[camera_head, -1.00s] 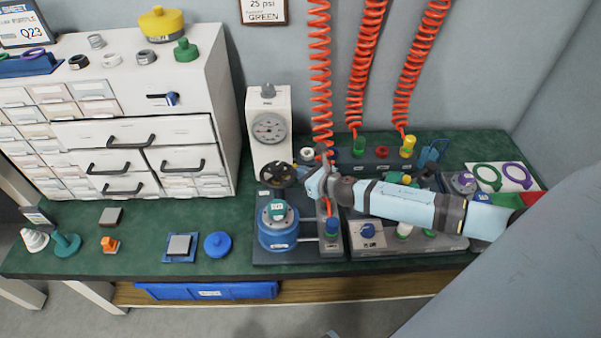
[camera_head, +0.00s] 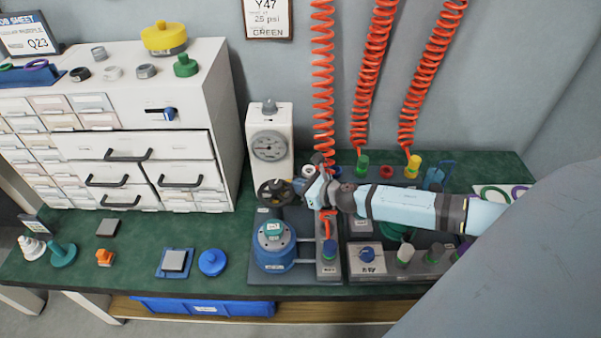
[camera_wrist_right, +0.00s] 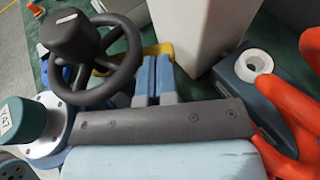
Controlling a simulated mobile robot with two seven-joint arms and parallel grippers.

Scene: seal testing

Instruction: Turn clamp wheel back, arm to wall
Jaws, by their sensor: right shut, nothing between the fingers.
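The black clamp wheel (camera_head: 268,192) stands behind the blue test pot (camera_head: 272,258), in front of the white gauge stand. The pot has a teal cap (camera_head: 273,229) on top. My right gripper (camera_head: 303,187) is just right of the wheel, shut and empty. In the right wrist view the wheel (camera_wrist_right: 132,68) and its dark hub fill the upper left. The blue fingers (camera_wrist_right: 155,78) lie beside the wheel's rim; I cannot tell whether they touch it. The teal cap (camera_wrist_right: 20,120) shows at the left edge. The clamp arm is mostly hidden. My left gripper is not in view.
The gauge stand (camera_head: 268,125) rises behind the wheel. Red coiled hoses (camera_head: 322,80) hang close to my right gripper. A regulator box with a blue knob (camera_head: 367,254) sits below my right arm. The green bench (camera_head: 140,250) is clear in places at left.

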